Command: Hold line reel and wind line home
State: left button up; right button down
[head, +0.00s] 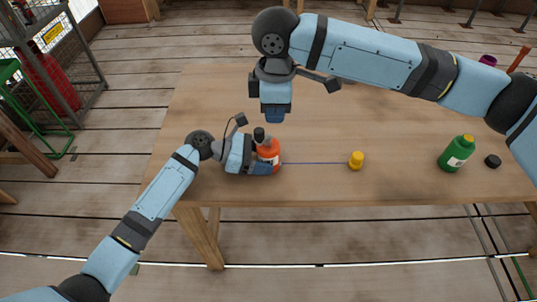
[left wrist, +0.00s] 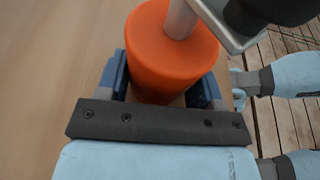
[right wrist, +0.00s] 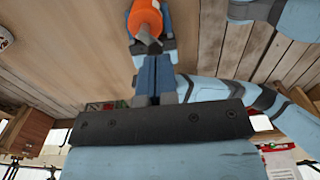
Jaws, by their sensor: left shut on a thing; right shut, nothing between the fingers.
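The line reel is an orange drum (head: 268,152) with a grey crank and a black knob (head: 259,134) on top. My left gripper (head: 262,158) is shut on the drum; the left wrist view shows its blue fingers on both sides of the orange reel (left wrist: 165,60). A thin line (head: 315,163) runs straight across the table from the reel to a small yellow piece (head: 357,160). My right gripper (head: 275,112) is shut and empty, above and beyond the reel. In the right wrist view its closed fingers (right wrist: 153,75) point toward the orange reel (right wrist: 146,18).
The wooden table (head: 200,110) has free room beyond and left of the reel. A green bottle with a yellow cap (head: 455,154) and a black cap (head: 493,161) stand at the right. A purple item (head: 488,60) is at the far right. My right arm spans the table's far side.

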aim_at(271, 155)
dwell(0.4)
jog(key=shift+s+d+f, duration=0.15)
jog(key=shift+f, duration=0.85)
jog(key=shift+s+d+f, duration=0.1)
jog(key=shift+f, duration=0.9)
jog(key=shift+f, duration=0.2)
dwell(1.1)
jog(key=shift+f, duration=1.25)
jog(key=shift+w+a, duration=0.1)
jog(key=shift+a, duration=0.1)
